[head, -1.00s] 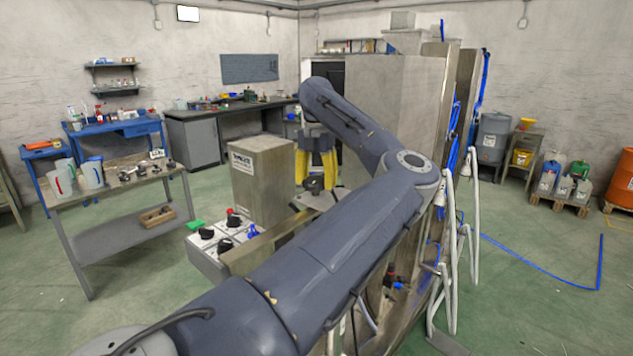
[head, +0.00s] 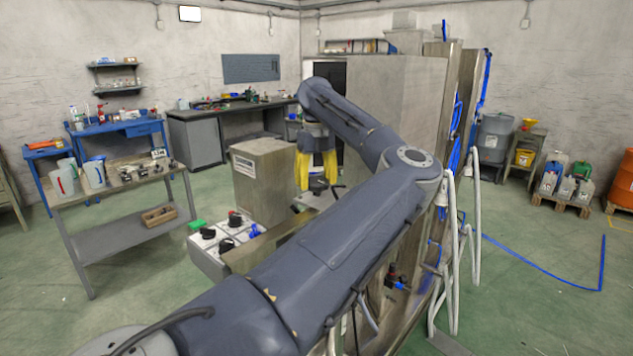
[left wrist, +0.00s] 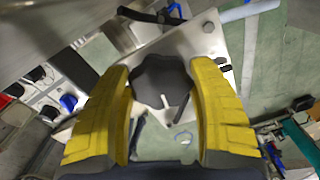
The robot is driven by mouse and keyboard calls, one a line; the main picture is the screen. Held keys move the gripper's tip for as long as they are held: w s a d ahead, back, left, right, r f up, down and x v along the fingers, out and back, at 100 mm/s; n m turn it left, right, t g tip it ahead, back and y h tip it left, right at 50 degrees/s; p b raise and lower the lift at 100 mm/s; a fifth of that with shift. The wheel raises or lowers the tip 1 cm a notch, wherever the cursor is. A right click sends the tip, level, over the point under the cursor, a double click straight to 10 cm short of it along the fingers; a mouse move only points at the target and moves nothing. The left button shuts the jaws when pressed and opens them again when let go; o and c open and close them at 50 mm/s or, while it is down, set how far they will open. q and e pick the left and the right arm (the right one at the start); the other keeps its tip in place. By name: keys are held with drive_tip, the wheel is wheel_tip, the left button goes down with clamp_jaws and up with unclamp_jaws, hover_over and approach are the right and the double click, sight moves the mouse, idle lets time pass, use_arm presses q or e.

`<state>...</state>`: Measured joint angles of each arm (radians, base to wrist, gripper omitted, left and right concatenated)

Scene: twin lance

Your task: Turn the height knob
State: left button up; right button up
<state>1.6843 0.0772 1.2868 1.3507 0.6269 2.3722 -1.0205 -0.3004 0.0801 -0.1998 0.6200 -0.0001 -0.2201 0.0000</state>
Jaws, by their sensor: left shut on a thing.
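The height knob (left wrist: 163,80) is dark with a lobed rim and sits on a light metal plate (left wrist: 212,40) in the left wrist view. My left gripper (left wrist: 165,75) has one yellow finger on each side of the knob and is shut on it. In the head view, my left gripper (head: 317,178) points down at the plate beside the grey metal box, and its fingers mostly hide the knob. My right gripper is not in view.
A grey box (head: 262,185) stands just left of the gripper. A white control panel (head: 212,258) with black knobs and green, red and blue parts is at lower left. A large metal cabinet (head: 395,105) stands close on the right. A black lever (left wrist: 140,14) lies beyond the knob.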

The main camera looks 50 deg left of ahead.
use_arm(q)
drive_tip(key=n, duration=0.5)
drive_tip(key=shift+s+n, duration=0.1)
drive_tip(key=shift+n, duration=0.2)
drive_tip(key=n, duration=0.6)
drive_tip(key=shift+s, duration=0.2)
drive_tip(key=n, duration=0.6)
drive_tip(key=shift+d+n, duration=0.2)
drive_tip(key=shift+n, duration=0.1)
drive_tip(key=n, duration=0.6)
drive_tip(key=shift+d, duration=0.15)
drive_tip(key=n, duration=0.6)
drive_tip(key=shift+d+n, duration=0.15)
drive_tip(key=shift+n, duration=0.25)
drive_tip(key=n, duration=0.5)
drive_tip(key=shift+w, duration=0.15)
drive_tip(key=n, duration=0.6)
drive_tip(key=shift+w+n, duration=0.2)
drive_tip(key=shift+n, duration=0.1)
drive_tip(key=n, duration=0.5)
drive_tip(key=shift+w+n, duration=0.15)
drive_tip(key=shift+n, duration=0.15)
